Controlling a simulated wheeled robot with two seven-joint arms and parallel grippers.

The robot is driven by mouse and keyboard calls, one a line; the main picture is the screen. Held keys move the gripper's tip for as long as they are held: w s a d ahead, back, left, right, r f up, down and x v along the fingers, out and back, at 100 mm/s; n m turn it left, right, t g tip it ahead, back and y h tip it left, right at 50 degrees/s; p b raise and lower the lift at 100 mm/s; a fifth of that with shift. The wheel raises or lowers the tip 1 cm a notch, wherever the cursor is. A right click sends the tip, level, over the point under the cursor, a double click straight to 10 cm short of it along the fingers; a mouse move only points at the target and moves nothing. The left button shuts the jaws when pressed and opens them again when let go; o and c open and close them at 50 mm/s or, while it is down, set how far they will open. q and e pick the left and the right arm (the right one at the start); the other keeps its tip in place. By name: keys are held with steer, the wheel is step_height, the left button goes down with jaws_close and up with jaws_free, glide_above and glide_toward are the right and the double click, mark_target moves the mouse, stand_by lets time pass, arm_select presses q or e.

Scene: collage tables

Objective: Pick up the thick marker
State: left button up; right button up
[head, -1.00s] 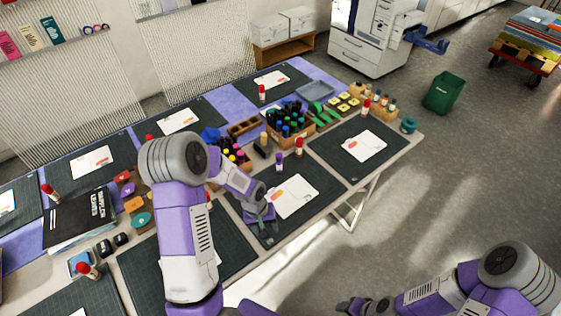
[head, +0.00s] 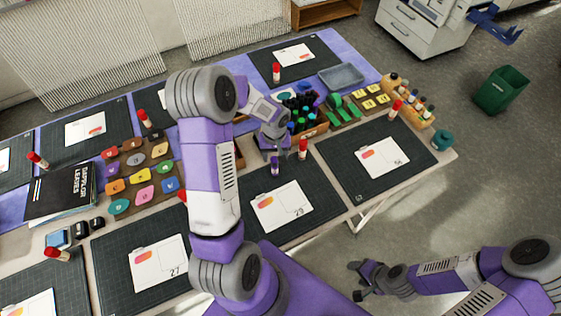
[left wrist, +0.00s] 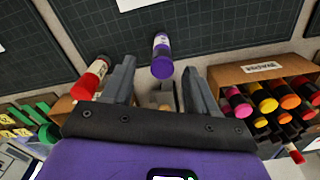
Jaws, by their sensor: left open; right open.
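A short purple-and-white thick marker (head: 275,168) appears to stand near the far edge of a dark cutting mat, just below my left gripper (head: 272,148) in the head view. In the left wrist view the marker (left wrist: 162,58) shows between and beyond the two fingertips of my left gripper (left wrist: 160,70). The fingers are spread and I see no contact with it. My right gripper (head: 357,281) is open and empty, away from the table over the floor.
A red-capped glue stick (head: 302,150) stands close to the marker, and also shows beside a finger in the left wrist view (left wrist: 90,80). A wooden box (left wrist: 285,68) of thick markers is nearby. A card (head: 282,207) lies on the mat.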

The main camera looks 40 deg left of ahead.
mark_target(275, 167)
arm_select(q)
steer(key=f, duration=0.6)
steer(key=shift+a+f, duration=0.2)
steer(key=shift+a, duration=0.05)
steer(key=shift+c, duration=0.3)
steer(key=shift+w, duration=0.1)
steer(key=c, duration=0.7)
steer(key=shift+c, duration=0.4)
